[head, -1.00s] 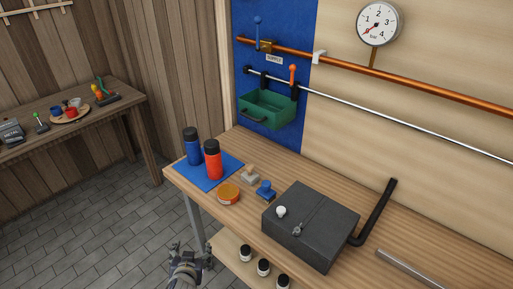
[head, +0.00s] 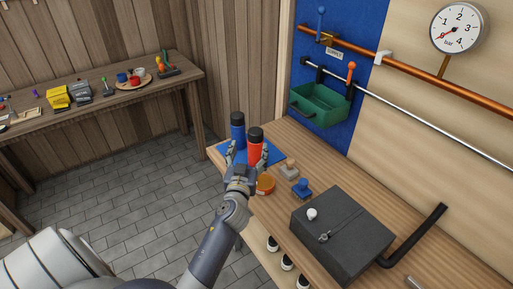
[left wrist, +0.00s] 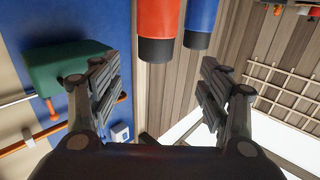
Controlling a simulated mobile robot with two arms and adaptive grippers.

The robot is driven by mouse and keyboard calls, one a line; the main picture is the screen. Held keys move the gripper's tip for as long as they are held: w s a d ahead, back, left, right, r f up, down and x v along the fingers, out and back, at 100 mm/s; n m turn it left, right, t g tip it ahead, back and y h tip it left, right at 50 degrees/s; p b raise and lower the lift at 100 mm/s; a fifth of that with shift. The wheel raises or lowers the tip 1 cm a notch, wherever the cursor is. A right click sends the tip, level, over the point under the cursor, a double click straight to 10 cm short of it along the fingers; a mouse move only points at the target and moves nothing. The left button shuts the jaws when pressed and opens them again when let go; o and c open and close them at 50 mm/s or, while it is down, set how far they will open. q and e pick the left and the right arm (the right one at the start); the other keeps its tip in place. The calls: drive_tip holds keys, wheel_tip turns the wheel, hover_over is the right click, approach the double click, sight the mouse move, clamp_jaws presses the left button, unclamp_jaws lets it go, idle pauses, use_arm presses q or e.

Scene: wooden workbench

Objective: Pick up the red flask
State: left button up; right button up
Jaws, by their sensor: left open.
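The red flask (head: 255,151) with a black cap stands upright on a blue mat (head: 275,154) at the left end of the workbench. The blue flask (head: 238,131), also black-capped, stands beside it. My left gripper (head: 246,160) is open in front of the red flask and partly hides its lower part. In the left wrist view, the picture is upside down; the red flask (left wrist: 157,18) shows beyond the spread fingers, roughly between them, and the blue flask (left wrist: 200,20) is to its right. I see no contact with the red flask. My right gripper is not in view.
An orange round tin (head: 266,184), a stamp with a tan handle (head: 289,169) and a blue stamp (head: 301,188) stand close to the right. A dark grey box (head: 340,228) lies beyond them. A green bin (head: 319,106) hangs on the wall behind.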

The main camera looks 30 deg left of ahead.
sight(254, 137)
use_arm(q)
drive_tip(key=x, duration=0.4)
drive_tip(key=shift+w+a, duration=0.15)
drive_tip(key=shift+w, duration=0.1)
drive_tip(key=x, duration=0.2)
drive_tip(key=p+x, duration=0.1)
drive_tip(key=x, duration=0.1)
drive_tip(key=shift+w+d, duration=0.25)
drive_tip(key=shift+d, duration=0.1)
drive_tip(key=shift+w+a, duration=0.3)
drive_tip(key=shift+w, duration=0.25)
drive_tip(key=shift+c, duration=0.2)
clamp_jaws()
drive_tip(key=shift+r, duration=0.1)
